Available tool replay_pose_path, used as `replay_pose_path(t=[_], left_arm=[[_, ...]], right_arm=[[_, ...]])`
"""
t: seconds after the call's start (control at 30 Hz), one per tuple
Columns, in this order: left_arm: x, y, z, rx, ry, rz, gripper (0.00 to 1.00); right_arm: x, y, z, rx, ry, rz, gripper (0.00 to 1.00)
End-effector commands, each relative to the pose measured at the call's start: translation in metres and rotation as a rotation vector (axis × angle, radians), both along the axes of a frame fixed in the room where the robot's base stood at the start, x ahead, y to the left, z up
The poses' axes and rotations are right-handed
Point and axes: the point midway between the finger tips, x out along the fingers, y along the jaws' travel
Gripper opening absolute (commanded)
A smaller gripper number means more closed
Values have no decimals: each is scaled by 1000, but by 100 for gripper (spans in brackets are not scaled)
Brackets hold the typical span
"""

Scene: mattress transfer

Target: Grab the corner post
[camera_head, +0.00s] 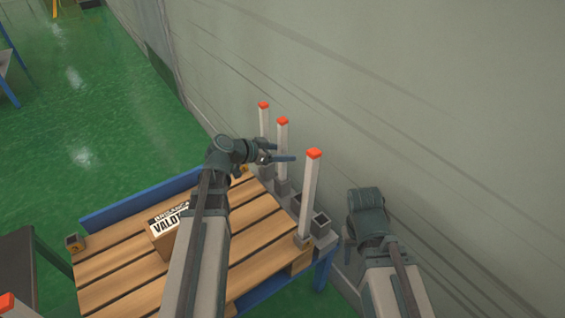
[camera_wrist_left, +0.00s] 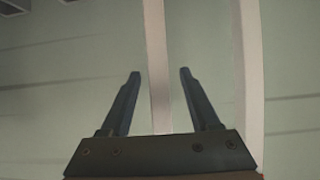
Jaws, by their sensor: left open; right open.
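Three white corner posts with red-orange tops stand by the wall in the head view: a far one (camera_head: 264,121), a middle one (camera_head: 282,142) and a near one (camera_head: 310,195). My left gripper (camera_head: 284,152) is open at the middle post's upper part. In the left wrist view, a pale post (camera_wrist_left: 157,65) runs between the two open fingers (camera_wrist_left: 160,78), and another post (camera_wrist_left: 250,85) is to their right. Contact cannot be told. My right gripper (camera_head: 348,240) is open and empty, right of the near post; its fingers are mostly hidden.
A wooden pallet (camera_head: 110,262) with a cardboard box (camera_head: 164,246) lies on a blue-framed table (camera_head: 140,205). Grey sockets (camera_head: 320,222) line its right edge. The wall (camera_head: 420,90) is close behind.

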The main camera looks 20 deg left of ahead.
Motion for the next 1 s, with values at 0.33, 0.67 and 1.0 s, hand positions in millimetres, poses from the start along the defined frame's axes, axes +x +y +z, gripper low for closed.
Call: replay_pose_path(t=[0.33, 0.67, 1.0], left_arm=[[22, -17, -17, 1, -1, 0, 62], [21, -17, -16, 1, -1, 0, 21], [21, -17, -16, 1, -1, 0, 0]], right_arm=[[0, 1, -17, 2, 0, 3, 50], [0, 1, -16, 2, 0, 3, 50], [0, 1, -16, 2, 0, 3, 50]])
